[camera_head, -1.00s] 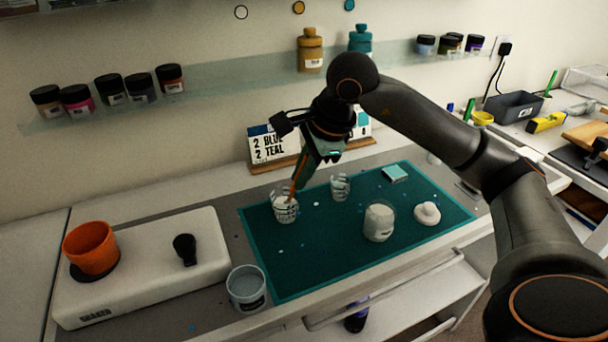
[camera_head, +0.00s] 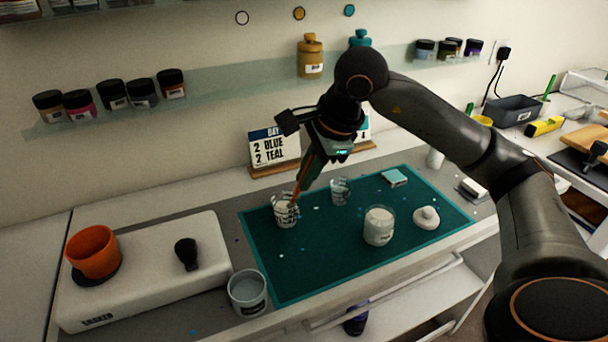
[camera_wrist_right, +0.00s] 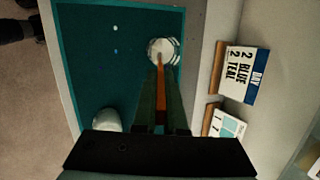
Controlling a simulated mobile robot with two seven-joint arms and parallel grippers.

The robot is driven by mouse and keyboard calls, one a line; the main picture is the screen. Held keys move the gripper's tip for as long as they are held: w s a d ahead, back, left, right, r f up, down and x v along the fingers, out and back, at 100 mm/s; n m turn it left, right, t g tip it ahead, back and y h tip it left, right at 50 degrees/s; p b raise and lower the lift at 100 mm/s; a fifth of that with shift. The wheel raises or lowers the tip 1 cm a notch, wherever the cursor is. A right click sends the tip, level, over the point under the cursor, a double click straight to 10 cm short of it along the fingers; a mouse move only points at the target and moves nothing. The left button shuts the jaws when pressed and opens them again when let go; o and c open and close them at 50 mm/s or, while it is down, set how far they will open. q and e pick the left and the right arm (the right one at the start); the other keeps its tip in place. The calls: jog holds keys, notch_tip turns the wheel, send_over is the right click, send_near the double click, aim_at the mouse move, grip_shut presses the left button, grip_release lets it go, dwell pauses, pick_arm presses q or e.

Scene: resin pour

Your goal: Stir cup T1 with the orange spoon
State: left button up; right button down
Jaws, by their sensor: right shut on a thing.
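My right gripper (camera_head: 312,173) is shut on the orange spoon (camera_head: 297,190) and holds it tilted above the mat. The spoon's lower end is inside a clear graduated cup (camera_head: 285,213) with pale contents at the back left of the teal mat. I cannot read a T1 label on this cup. In the right wrist view the spoon (camera_wrist_right: 160,85) runs from between the fingers (camera_wrist_right: 161,112) into the cup (camera_wrist_right: 163,50); its tip is hidden in the contents. My left gripper is not in view.
On the teal mat (camera_head: 310,270) stand a second clear cup (camera_head: 340,190), a larger white-filled cup (camera_head: 379,227) and a white lump-shaped item (camera_head: 426,218). A greyish cup (camera_head: 247,293) stands left of the mat. A card display (camera_head: 273,148) stands close behind the gripper.

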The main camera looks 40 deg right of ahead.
jog(key=shift+p+v, duration=1.55)
jog(key=shift+v, duration=1.45)
jog(key=shift+a, duration=0.1)
notch_tip(320, 180, up, 5)
jog(key=p, duration=0.4)
jog(key=shift+r+p, duration=0.1)
jog(key=shift+p, duration=0.2)
